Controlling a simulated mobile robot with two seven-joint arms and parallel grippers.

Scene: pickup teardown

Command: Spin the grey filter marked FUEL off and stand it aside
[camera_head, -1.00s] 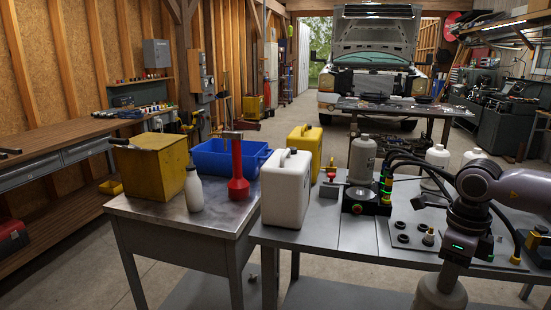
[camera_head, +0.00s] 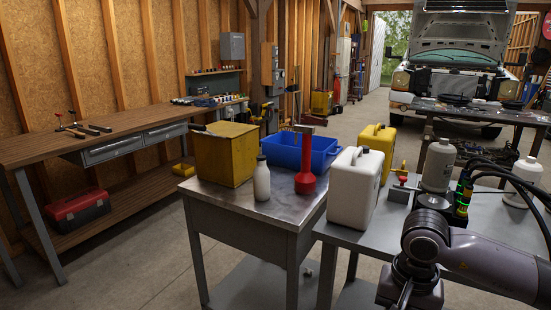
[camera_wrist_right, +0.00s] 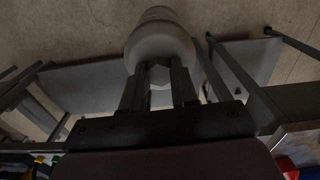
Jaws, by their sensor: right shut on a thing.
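My right gripper (camera_wrist_right: 160,85) is shut on a pale grey, rounded canister-like filter (camera_wrist_right: 160,40), seen in the right wrist view. It holds the filter clear above the floor, in front of the tables. No marking on it can be read from here. In the head view my right arm comes in at the lower right, with its wrist at the bottom edge; the jaws and the held filter are below the frame. My left gripper is not in view.
A steel table (camera_head: 237,208) bears a yellow box (camera_head: 225,155), a white bottle (camera_head: 262,180), a red funnel-like tool (camera_head: 306,178) and a blue bin (camera_head: 285,150). A wooden bench (camera_head: 50,148) at left has free room.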

